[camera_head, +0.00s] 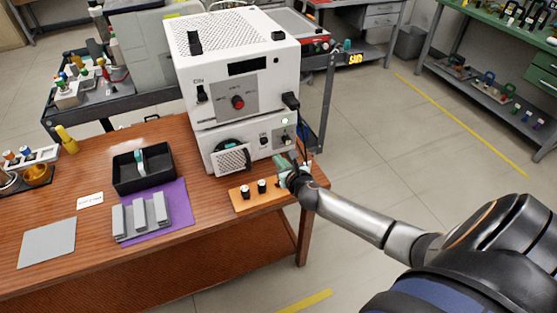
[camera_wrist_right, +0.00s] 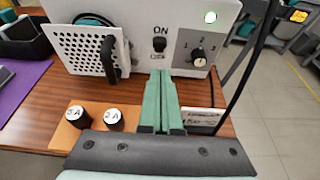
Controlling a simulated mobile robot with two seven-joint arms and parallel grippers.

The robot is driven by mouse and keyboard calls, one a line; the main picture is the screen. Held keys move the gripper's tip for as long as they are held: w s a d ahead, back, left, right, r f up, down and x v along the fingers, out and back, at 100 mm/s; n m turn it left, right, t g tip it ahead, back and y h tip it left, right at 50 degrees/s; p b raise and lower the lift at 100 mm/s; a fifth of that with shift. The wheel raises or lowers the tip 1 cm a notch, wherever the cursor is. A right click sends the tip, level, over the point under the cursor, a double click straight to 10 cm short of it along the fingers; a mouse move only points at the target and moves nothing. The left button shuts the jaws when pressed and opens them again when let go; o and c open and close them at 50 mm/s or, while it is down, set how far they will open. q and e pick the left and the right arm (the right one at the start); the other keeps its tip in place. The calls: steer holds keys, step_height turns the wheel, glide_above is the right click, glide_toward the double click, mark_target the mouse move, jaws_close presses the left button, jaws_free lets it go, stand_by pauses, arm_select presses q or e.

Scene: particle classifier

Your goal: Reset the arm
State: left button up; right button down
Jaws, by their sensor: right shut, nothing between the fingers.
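My right arm reaches in from the right, and its gripper (camera_head: 285,167) is in front of the lower right part of the white classifier machine (camera_head: 262,135). In the right wrist view the gripper's green fingers (camera_wrist_right: 161,80) are together and hold nothing. Their tips point at the machine's front panel, just below the ON/OFF switch (camera_wrist_right: 160,47); I cannot tell whether they touch it. My left gripper is not in view.
An orange-brown board (camera_head: 239,203) with black, white-topped knobs stands beside the gripper. A black bin (camera_head: 126,177), a purple mat (camera_head: 178,215) with grey blocks and a grey sheet (camera_head: 48,243) lie further left. A black cable (camera_wrist_right: 244,60) hangs close to the right. Floor is free beyond the table's right edge.

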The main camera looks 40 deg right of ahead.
steer(key=s+a+m+g+y, duration=0.1)
steer(key=s+a+m+g, duration=0.2)
steer(key=s+a+m, duration=0.55)
steer(key=s+a+r+m+g+y, duration=0.1)
steer(key=s+a+m+g, duration=0.25)
steer(key=s+m, duration=0.9)
steer(key=s+a+m+g+y, duration=0.2)
steer(key=s+a+m+g, duration=0.25)
steer(key=s+m, duration=0.6)
steer(key=w+a+f+t, duration=0.2)
steer(key=f+t, duration=0.1)
steer(key=f, duration=0.2)
steer(key=w+a+f+t+y, duration=0.1)
steer(key=w+a+f+t, duration=0.1)
steer(key=f, duration=0.3)
steer(key=shift+w+a+f+t, duration=0.2)
steer(key=shift+w+f+t, duration=0.1)
steer(key=shift+t, duration=0.4)
